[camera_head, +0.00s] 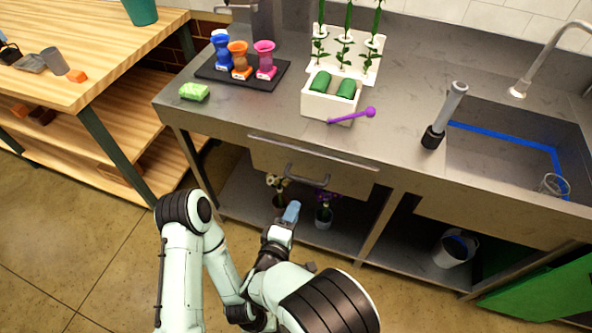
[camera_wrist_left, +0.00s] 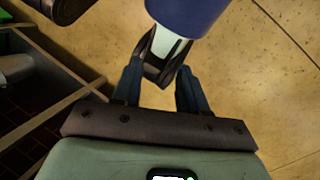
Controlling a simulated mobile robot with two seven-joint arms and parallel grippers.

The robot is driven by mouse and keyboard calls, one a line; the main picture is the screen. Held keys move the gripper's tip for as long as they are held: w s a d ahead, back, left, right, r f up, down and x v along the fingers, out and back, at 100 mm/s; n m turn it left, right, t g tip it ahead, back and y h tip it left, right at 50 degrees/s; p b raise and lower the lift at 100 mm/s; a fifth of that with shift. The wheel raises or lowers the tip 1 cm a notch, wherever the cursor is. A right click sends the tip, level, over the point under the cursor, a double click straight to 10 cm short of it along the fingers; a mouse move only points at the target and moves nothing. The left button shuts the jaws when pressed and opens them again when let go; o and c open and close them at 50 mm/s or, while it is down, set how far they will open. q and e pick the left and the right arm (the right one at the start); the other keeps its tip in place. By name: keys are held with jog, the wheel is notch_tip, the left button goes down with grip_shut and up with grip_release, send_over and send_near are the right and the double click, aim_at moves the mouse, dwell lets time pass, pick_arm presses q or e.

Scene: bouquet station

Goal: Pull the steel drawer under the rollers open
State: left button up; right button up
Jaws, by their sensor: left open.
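The steel drawer (camera_head: 270,156) sits under the counter, below the white box with two green rollers (camera_head: 333,84). Its front looks flush with the counter, and its bar handle (camera_head: 307,178) is bare. My right gripper (camera_head: 291,212) is below and slightly left of the handle, apart from it; its blue-grey fingertips point up toward the drawer, and their gap cannot be made out. My left gripper (camera_wrist_left: 159,70) shows in the left wrist view with its fingers spread and nothing between them, over the floor. In the head view I cannot make out its fingers.
Potted flowers (camera_head: 323,215) stand on the shelf under the drawer. A bucket (camera_head: 454,249) is on the shelf at right. A purple tool (camera_head: 352,115) lies by the roller box near the counter edge. Coloured vases stand on a black tray (camera_head: 270,82). Floor (camera_head: 85,235) is clear at left.

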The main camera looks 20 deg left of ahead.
aim_at(305, 182)
pick_arm(q)
jog(key=shift+w+a+f+b, duration=0.1)
jog(key=shift+w+f+b, duration=0.2)
jog(key=shift+f+b, duration=0.25)
jog(key=shift+w+f+b, duration=0.3)
jog(key=shift+f+b, duration=0.15)
jog(key=shift+b, duration=0.15)
pick_arm(e)
jog(key=x, duration=1.3)
jog(key=shift+w+a+r, duration=0.15)
jog(key=shift+a+r, duration=0.15)
jog(key=shift+r, duration=0.1)
grip_shut()
